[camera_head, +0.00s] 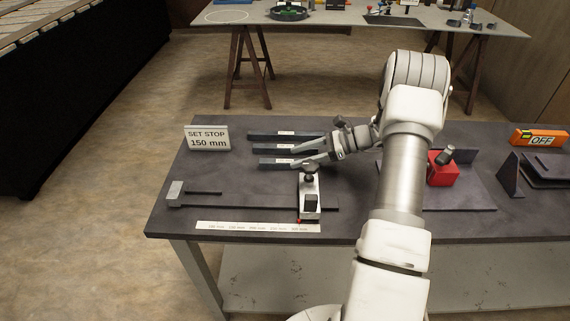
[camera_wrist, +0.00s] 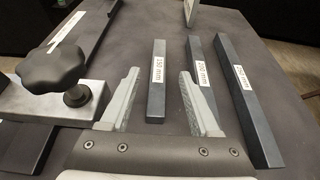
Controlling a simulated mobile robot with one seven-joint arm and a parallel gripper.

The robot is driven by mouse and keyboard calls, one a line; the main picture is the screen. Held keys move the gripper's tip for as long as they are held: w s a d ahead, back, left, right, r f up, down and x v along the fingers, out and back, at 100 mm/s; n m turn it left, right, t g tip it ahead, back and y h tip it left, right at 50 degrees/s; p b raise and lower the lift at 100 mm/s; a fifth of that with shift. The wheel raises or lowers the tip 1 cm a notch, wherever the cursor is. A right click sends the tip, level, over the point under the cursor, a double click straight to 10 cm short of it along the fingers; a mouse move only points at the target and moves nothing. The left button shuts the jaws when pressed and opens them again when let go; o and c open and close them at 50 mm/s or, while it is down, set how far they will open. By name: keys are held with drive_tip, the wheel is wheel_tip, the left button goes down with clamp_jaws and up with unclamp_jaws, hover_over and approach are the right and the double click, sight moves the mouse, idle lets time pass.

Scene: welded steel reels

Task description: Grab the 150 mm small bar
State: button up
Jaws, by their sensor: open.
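The 150 mm bar is a dark square bar (camera_wrist: 156,95) with a white label reading 150 mm in the wrist view. In the head view it is the nearest of three parallel bars (camera_head: 268,162), left of my gripper. My gripper (camera_head: 296,157) is open and points left over the right ends of the bars. In the wrist view my gripper (camera_wrist: 160,73) has one finger on each side of the 150 mm bar, with the near end of the bar between them. I cannot tell how high the fingers are above it.
Two longer bars, (camera_wrist: 206,80) and (camera_wrist: 246,100), lie to the right in the wrist view. A stop with a black knob (camera_head: 310,196) stands on a rail close by. A SET STOP 150 mm sign (camera_head: 207,138) stands behind left. A red block (camera_head: 442,172) is right of my arm.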

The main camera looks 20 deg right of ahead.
sight(284, 161)
drive_tip(key=x, duration=0.5)
drive_tip(key=shift+s+f, duration=0.1)
clamp_jaws()
idle(1.2)
